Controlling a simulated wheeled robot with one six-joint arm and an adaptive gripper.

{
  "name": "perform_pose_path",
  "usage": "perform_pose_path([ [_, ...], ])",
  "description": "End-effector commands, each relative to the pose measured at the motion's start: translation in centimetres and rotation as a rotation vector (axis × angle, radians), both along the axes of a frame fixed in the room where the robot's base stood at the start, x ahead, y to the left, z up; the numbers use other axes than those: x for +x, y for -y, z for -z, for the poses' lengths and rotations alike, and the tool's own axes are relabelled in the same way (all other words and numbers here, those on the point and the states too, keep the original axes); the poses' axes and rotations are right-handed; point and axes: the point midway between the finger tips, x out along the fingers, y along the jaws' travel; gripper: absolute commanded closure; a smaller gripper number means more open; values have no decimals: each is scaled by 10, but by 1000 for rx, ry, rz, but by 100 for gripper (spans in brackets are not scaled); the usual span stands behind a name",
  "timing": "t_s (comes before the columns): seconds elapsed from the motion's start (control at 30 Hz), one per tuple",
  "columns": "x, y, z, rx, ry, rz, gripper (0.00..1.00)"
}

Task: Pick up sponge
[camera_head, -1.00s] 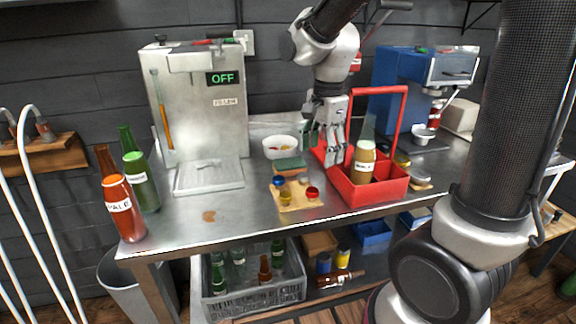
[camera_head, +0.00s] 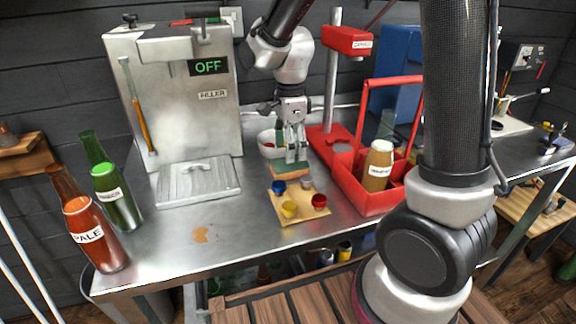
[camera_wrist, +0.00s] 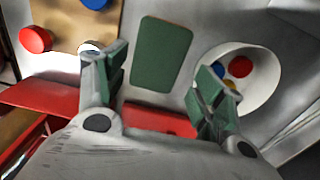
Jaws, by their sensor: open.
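The sponge (camera_head: 291,171) lies flat on the steel table, green on top with a tan layer below. In the wrist view the sponge (camera_wrist: 161,54) is a green rectangle with rounded corners, ahead of and between the two fingers. My gripper (camera_head: 296,156) is above the sponge, pointing down, and hides part of its top in the head view. My gripper (camera_wrist: 162,66) is open, with green pads on the fingers and nothing between them. I cannot tell the exact height of the fingertips above the sponge.
A white bowl (camera_wrist: 262,88) with colored caps stands close by the sponge. A tan board (camera_head: 303,214) with several caps lies in front. A red carrier (camera_head: 372,199) with a bottle and a red-based capper (camera_head: 330,138) stand right. The filler machine (camera_head: 180,105) is left; bottles stand near the left edge.

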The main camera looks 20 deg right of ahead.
Motion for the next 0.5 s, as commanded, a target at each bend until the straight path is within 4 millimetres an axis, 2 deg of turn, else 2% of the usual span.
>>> perform_pose_path([
  [0.3,-4,-3,46,-1,-3,-1,31],
  [0.5,-3,-3,53,0,0,-1,31],
])
